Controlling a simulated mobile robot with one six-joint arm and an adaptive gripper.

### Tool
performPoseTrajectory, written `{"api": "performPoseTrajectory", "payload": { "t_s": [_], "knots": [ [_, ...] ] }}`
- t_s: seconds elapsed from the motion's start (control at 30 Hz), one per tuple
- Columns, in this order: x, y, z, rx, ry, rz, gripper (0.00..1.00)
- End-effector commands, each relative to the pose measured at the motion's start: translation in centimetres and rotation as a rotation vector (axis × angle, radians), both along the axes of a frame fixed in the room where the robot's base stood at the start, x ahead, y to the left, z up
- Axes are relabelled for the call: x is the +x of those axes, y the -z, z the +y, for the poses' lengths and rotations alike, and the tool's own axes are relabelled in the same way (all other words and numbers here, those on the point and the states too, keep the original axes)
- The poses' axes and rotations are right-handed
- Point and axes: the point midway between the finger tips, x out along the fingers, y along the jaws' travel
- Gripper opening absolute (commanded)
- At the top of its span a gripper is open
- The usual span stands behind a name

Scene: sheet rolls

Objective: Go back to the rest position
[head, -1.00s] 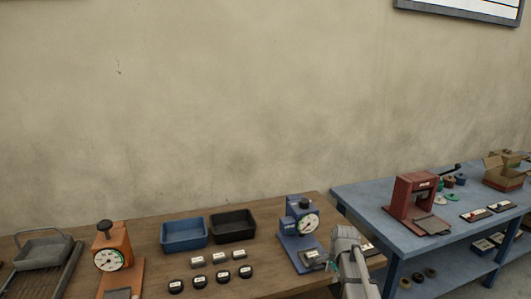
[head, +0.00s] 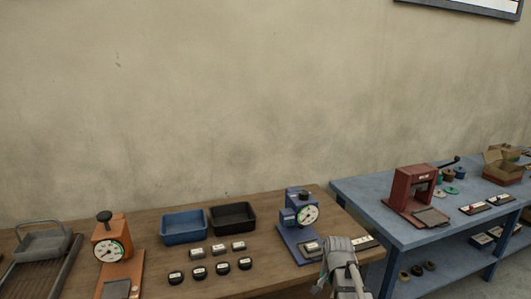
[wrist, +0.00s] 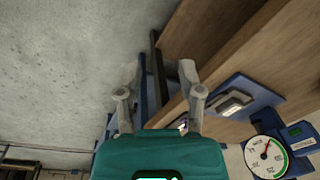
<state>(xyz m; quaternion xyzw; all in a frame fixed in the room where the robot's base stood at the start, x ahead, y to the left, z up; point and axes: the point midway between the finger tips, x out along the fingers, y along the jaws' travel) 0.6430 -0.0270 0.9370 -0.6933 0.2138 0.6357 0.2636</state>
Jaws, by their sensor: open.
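My gripper (wrist: 158,72) shows in the wrist view with its two grey fingers apart and nothing between them. Its teal body (wrist: 158,155) fills the bottom of that view. The fingers hang over the wooden table's edge, with grey floor to the left. In the head view my grey arm (head: 341,262) is at the right front end of the wooden table (head: 240,280), in front of the blue dial gauge (head: 300,220). The gauge's white dial (wrist: 266,157) and the grey block on its blue base (wrist: 234,103) show at right in the wrist view. The fingertips are not clear in the head view.
An orange gauge (head: 110,245) and a wire-handled tray (head: 45,240) are at left. A blue table (head: 370,195) with a red press (head: 413,190) stands at right.

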Motion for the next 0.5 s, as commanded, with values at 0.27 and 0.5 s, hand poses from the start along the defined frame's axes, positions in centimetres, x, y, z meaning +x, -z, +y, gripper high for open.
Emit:
{"api": "performPoseTrajectory", "payload": {
  "t_s": [0.27,0.5],
  "knots": [
    [-7.1,1.7,2.0,-0.052,-0.425,0.051,0.48],
    [-10.1,2.3,2.7,-0.07,-0.65,0.079,0.48]
  ]
}}
